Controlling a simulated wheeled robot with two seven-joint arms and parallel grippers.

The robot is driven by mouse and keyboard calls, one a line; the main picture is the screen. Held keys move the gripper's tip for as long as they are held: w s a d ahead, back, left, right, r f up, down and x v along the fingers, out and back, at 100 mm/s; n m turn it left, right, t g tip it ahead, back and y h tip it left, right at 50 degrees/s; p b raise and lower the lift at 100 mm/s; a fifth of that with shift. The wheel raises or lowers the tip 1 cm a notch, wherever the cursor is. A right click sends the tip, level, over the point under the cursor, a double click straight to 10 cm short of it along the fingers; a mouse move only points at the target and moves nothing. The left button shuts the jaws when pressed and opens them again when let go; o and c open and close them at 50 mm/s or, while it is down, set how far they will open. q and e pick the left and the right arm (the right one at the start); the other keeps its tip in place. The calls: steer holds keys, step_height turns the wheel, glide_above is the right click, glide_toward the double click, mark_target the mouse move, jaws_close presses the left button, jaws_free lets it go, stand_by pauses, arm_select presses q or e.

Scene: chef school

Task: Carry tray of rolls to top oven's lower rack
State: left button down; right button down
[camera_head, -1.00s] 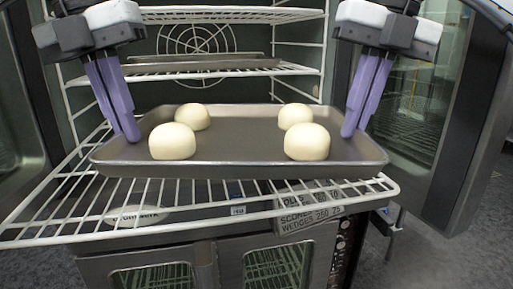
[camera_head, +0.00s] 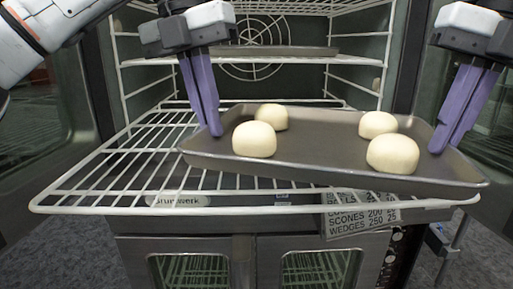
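A grey metal tray (camera_head: 310,165) with several pale round rolls, one of them a front roll (camera_head: 254,139), is over the pulled-out white wire rack (camera_head: 110,185) of the top oven (camera_head: 395,70). The tray is turned slightly, and its right front corner reaches past the rack's right end. I cannot tell whether it rests on the wires or hovers just above. My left gripper (camera_head: 213,128) has its purple fingers close together at the tray's left rim. My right gripper (camera_head: 444,145) is closed the same way at the right rim. The fingertips are partly hidden by the rim.
An upper rack inside the oven holds another flat tray (camera_head: 290,50). A fan grille is on the back wall. Open glass doors stand at both sides. A label (camera_head: 362,217) and a lower oven (camera_head: 240,260) are below. The rack's left part is bare.

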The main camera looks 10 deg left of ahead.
mark_target(210, 146)
arm_select(q)
steer(key=shift+a+f, duration=0.1)
steer(key=shift+a, duration=0.05)
arm_select(e)
steer(key=shift+d+f, duration=0.1)
steer(key=shift+d, duration=0.05)
